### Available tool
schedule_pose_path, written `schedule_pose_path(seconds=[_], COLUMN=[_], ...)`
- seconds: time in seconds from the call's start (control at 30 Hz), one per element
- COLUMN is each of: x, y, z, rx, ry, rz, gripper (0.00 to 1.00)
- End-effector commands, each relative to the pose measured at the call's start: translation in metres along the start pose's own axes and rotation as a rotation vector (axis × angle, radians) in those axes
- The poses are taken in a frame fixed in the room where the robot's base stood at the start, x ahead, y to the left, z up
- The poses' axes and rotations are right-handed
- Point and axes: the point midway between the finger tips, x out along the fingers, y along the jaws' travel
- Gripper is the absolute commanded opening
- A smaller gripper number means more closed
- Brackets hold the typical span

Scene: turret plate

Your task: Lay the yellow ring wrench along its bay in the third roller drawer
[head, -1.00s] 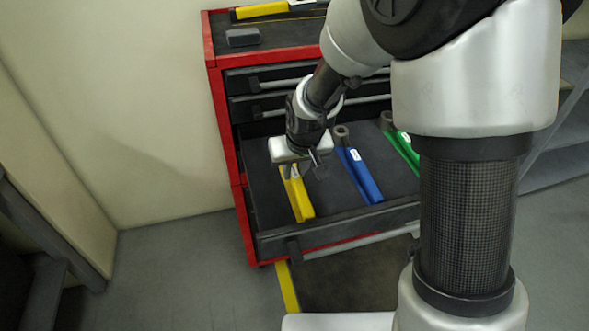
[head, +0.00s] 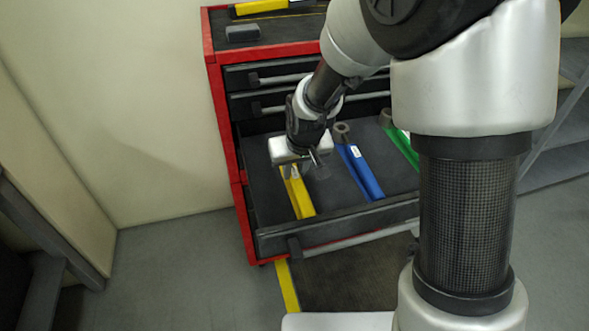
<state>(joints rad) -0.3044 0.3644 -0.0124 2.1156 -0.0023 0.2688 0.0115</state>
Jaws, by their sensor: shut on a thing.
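The yellow ring wrench (head: 300,198) is in the open third drawer (head: 340,229), at the left side, with its length running from back to front. My gripper (head: 293,172) is shut on its rear part. The wrench's far end is hidden under my gripper. I cannot tell whether the wrench touches the drawer floor or hangs just above it. A blue wrench (head: 361,174) and a green wrench (head: 402,148) lie to its right in the same drawer, roughly parallel to it.
The red cabinet (head: 222,110) has two shut drawers above the open one. On its top are a grey block (head: 242,33) and another yellow-handled tool (head: 262,7). My arm hides the drawer's right part. A cream wall stands at left.

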Motion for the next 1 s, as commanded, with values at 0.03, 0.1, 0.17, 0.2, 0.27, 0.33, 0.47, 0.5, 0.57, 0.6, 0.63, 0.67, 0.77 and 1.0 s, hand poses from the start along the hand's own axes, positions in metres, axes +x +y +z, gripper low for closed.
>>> schedule_pose_path(seconds=[0.03,0.1,0.17,0.2,0.27,0.33,0.47,0.5,0.57,0.6,0.63,0.67,0.77,1.0], x=[0.0,0.0,0.0,0.0,0.0,0.0,-0.001,-0.002,-0.007,-0.012,-0.016,-0.022,-0.044,-0.104], y=[0.0,0.0,0.0,0.0,0.0,0.0,0.0,0.0,0.0,0.0,0.0,0.0,0.0,0.0], z=[-0.001,-0.001,-0.001,-0.001,-0.001,0.0,0.0,0.0,-0.001,-0.001,-0.001,-0.001,-0.002,-0.002], rx=[0.0,0.0,0.0,0.0,0.0,0.0,0.0,0.0,0.0,0.0,0.0,0.0,0.0,0.0], ry=[0.001,0.001,0.001,0.001,0.001,0.001,-0.001,0.0,0.001,0.001,0.002,0.003,0.005,0.006], rz=[0.0,0.0,0.0,0.0,0.0,0.0,0.0,0.0,0.0,0.0,0.0,0.0,0.0,0.0], gripper=[0.0,0.32,0.42,0.43,0.43,0.43,0.43,0.43,0.43,0.43,0.43,0.43,0.43,0.43])
